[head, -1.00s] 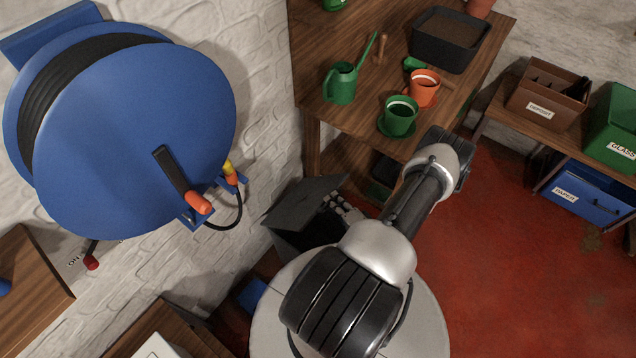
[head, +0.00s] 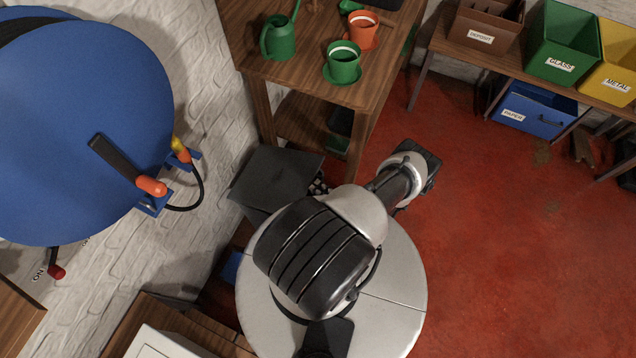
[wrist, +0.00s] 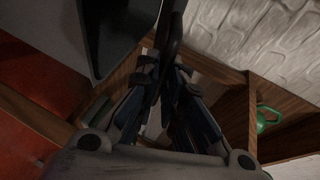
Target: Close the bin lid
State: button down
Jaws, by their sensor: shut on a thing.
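The bin's dark grey lid (head: 275,178) shows in the head view left of my arm, below the wooden bench. It covers most of the bin, whose opening I cannot see from here. In the wrist view, the dark bin (wrist: 105,35) fills the upper left. My gripper (wrist: 165,72) is shut on a thin dark edge, most likely the bin lid (wrist: 176,25) seen nearly edge-on. In the head view my gripper is mostly hidden behind my arm.
A wooden bench (head: 290,70) with green and orange pots stands behind the bin. A white brick wall (head: 205,110) with a blue hose reel (head: 75,120) is at left. Recycling boxes (head: 562,42) stand on a shelf at back right. The red floor (head: 500,240) at right is clear.

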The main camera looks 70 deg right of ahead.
jog(key=shift+w+a, duration=0.25)
jog(key=shift+a, duration=0.05)
jog(key=c, duration=2)
grip_release()
jog(key=shift+w+f, duration=0.1)
jog(key=shift+d, duration=0.15)
jog(key=shift+s, duration=0.25)
jog(key=v, duration=1.1)
jog(key=shift+s+r, duration=0.2)
jog(key=shift+s, duration=0.15)
